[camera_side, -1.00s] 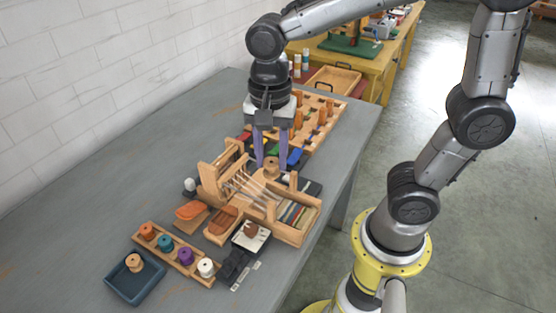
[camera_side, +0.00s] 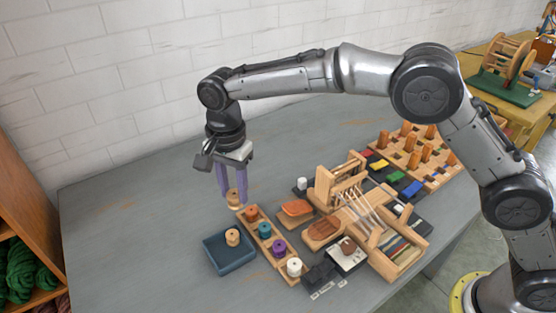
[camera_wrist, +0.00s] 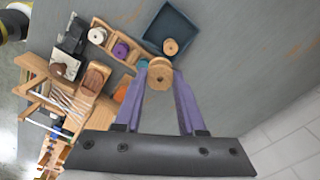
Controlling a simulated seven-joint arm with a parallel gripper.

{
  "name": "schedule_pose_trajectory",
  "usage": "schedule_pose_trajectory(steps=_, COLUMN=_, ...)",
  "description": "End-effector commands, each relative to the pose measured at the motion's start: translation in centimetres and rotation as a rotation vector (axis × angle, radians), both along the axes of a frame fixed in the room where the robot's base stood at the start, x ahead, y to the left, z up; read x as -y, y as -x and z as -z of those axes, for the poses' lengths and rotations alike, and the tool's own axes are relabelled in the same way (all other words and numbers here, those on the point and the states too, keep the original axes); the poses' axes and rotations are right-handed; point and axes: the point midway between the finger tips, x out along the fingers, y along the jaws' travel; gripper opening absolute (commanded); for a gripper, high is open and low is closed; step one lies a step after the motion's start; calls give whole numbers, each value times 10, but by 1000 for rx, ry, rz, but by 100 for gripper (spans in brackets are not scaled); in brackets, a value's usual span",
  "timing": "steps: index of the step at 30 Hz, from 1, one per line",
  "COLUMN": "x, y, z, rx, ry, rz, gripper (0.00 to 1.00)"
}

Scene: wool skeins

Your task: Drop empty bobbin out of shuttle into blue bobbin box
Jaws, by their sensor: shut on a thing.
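My gripper (camera_side: 234,198) has long purple fingers and is shut on a tan, bare-looking bobbin (camera_side: 236,199). It holds the bobbin in the air, just behind the blue bobbin box (camera_side: 238,264) and the far end of the bobbin rack. In the wrist view the held bobbin (camera_wrist: 159,76) sits between the fingertips, and the box (camera_wrist: 180,17) lies beyond it, not under it. Another tan bobbin (camera_side: 232,237) stands inside the box. An orange-filled shuttle (camera_side: 297,208) and a brown shuttle (camera_side: 323,230) lie beside the loom.
A wooden rack (camera_side: 266,251) with orange, teal, purple and white bobbins runs alongside the box. The loom (camera_side: 340,190) stands to the right, with a pegboard (camera_side: 425,160) behind. Black blocks (camera_side: 318,275) lie at the front. The left table is clear.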

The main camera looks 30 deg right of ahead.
Motion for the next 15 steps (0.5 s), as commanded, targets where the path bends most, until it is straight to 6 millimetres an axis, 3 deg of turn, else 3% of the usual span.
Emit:
schedule_pose_trajectory(steps=3, x=-30, y=1, z=37, rx=-5, ry=3, rz=-46, gripper=0)
schedule_pose_trajectory(steps=6, x=-44, y=6, z=61, rx=-3, ry=2, rz=-71, gripper=0)
schedule_pose_trajectory(steps=10, x=-52, y=15, z=80, rx=-1, ry=1, rz=-91, gripper=0)
schedule_pose_trajectory(steps=15, x=-56, y=20, z=89, rx=-1, ry=1, rz=-103, gripper=0)
